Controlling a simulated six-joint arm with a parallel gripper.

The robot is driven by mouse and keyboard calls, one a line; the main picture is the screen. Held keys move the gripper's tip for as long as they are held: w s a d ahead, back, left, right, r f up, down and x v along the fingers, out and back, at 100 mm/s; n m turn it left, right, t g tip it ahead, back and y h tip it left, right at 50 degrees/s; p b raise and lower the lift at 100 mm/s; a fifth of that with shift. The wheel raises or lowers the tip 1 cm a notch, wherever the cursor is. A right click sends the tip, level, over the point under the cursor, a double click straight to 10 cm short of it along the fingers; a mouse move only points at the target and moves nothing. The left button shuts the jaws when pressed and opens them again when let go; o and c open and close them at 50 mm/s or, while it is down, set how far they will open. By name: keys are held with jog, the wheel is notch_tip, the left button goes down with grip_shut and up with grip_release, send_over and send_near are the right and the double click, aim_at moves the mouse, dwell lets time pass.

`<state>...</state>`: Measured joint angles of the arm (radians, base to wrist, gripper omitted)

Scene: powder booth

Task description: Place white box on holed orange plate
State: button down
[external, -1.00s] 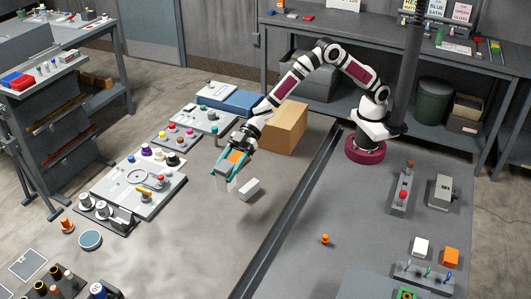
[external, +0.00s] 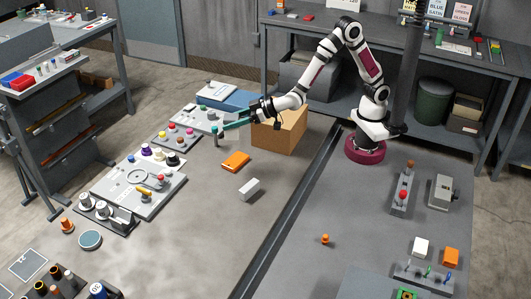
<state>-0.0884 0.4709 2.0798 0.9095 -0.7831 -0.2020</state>
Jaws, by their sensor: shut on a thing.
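A small white box (external: 249,189) lies on the grey bench top, in front of and slightly right of a flat orange plate (external: 235,161). My gripper (external: 218,128) reaches left above the bench behind the plate, well apart from the white box. Its teal fingers are shut at a small teal-topped grey post (external: 215,139) beside a panel; the exact contact is hard to see.
A cardboard box (external: 281,132) stands beneath my forearm. Panels with knobs (external: 140,185) line the left side. A dark rail (external: 290,215) crosses the bench. Another white block (external: 420,247) and an orange block (external: 451,257) sit at front right. The bench around the white box is clear.

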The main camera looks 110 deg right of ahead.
jog(key=shift+h, duration=0.3)
jog(key=f, duration=1)
jog(key=shift+s+d+f, duration=0.1)
jog(key=shift+s+d, duration=0.15)
jog(key=shift+s, duration=0.05)
jog(key=shift+f, duration=0.15)
jog(key=shift+c, duration=1.1)
grip_release()
